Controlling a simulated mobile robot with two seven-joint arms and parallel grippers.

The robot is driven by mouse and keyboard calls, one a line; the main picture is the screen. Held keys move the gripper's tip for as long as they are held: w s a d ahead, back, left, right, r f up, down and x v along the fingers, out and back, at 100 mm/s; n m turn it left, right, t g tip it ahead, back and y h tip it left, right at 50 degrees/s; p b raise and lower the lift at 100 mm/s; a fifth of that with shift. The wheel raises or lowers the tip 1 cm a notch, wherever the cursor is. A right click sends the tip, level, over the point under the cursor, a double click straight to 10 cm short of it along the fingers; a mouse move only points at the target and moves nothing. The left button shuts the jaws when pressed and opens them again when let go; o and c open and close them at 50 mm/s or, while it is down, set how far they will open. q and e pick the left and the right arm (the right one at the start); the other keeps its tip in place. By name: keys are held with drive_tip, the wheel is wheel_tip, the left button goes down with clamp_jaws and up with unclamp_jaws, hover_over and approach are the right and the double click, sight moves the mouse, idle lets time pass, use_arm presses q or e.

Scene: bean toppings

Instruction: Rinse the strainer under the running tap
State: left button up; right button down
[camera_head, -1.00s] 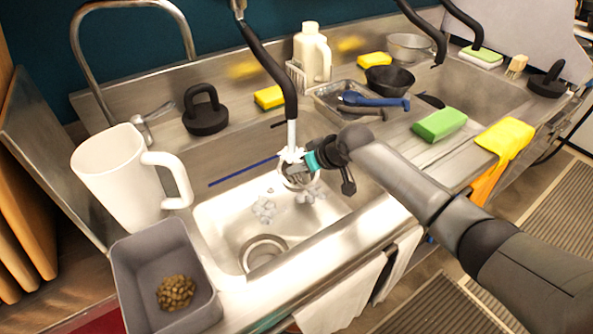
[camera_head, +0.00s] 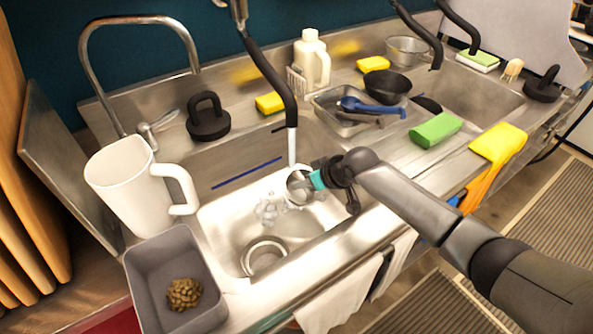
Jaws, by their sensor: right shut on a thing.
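My right gripper (camera_head: 325,178) reaches in from the right over the left sink basin (camera_head: 222,222). It is shut on the teal handle of the small strainer (camera_head: 299,187), whose round metal bowl is tilted over the basin. The black tap hose (camera_head: 270,73) hangs down, and a white stream of water (camera_head: 291,146) falls from it to the strainer's rim. Splashes show in the basin left of and below the strainer. The inside of the strainer is too small to tell. My left gripper is not in view.
A white pitcher (camera_head: 124,186) and a grey bin (camera_head: 144,278) with a brown heap stand left of the basin. A metal ring-shaped item (camera_head: 264,256) lies in the basin. A tray (camera_head: 330,108), a black bowl (camera_head: 387,84) and a green sponge (camera_head: 435,130) sit to the right.

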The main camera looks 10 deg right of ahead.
drive_tip(key=s+p, duration=0.3)
drive_tip(key=s, duration=0.1)
drive_tip(key=shift+d, duration=0.35)
drive_tip(key=s+p, duration=0.2)
drive_tip(key=s, duration=0.1)
drive_tip(key=shift+d+f, duration=0.2)
drive_tip(key=shift+f, duration=0.1)
drive_tip(key=shift+p, duration=0.3)
drive_tip(key=p, duration=0.8)
approach(311, 194)
drive_tip(key=a, duration=0.1)
drive_tip(key=s+f, duration=0.1)
drive_tip(key=a, duration=0.1)
drive_tip(key=shift+s+a+f, duration=0.25)
drive_tip(key=shift+a+f, duration=0.05)
drive_tip(key=shift+f, duration=0.05)
